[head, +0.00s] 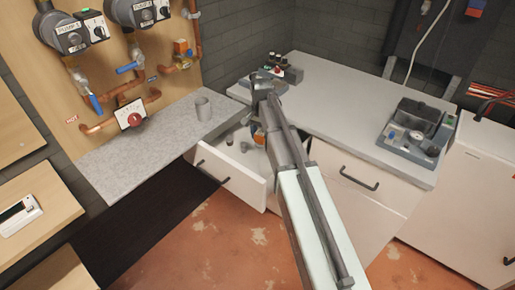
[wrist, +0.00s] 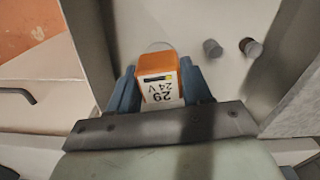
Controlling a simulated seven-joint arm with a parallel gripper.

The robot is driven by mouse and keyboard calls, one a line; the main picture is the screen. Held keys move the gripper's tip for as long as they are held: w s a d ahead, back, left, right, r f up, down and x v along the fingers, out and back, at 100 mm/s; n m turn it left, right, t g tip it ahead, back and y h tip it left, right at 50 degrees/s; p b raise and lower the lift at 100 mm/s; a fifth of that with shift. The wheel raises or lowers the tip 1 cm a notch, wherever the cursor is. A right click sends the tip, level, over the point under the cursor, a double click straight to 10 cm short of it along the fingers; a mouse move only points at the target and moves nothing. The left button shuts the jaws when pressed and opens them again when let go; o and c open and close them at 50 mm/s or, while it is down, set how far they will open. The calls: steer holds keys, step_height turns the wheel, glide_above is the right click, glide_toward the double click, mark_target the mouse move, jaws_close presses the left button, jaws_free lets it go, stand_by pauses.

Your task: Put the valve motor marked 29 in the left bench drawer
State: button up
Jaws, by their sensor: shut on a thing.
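The valve motor marked 29 (wrist: 160,84) is orange with a white label reading "29 24 V" and shows in the wrist view. My gripper (wrist: 160,92) is shut on it, one blue-grey finger on each side. The left bench drawer (head: 233,182) is pulled open in the head view. My arm reaches over it, and a small orange patch of the motor (head: 259,138) shows beside the arm at the drawer's opening. In the wrist view the motor is over the drawer's pale floor (wrist: 205,20). I cannot tell whether it touches the floor.
Two small grey cylindrical things (wrist: 212,47) (wrist: 251,47) are in the drawer, to the right of the motor. A grey tray (head: 415,135) stands on the right of the bench top (head: 335,100). The right drawer (head: 365,180) is closed.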

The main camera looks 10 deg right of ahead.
mark_target(258, 135)
steer(key=shift+w+a+f+m, duration=0.2)
steer(key=shift+w+f+m, duration=0.35)
steer(key=shift+f, duration=0.05)
steer(key=shift+w+a+f+m, duration=0.15)
steer(key=shift+w+f+m, duration=0.4)
steer(key=shift+f, duration=5)
steer(key=shift+f, duration=0.1)
steer(key=o, duration=1.2)
step_height(258, 135, up, 12)
steer(key=shift+r, duration=0.15)
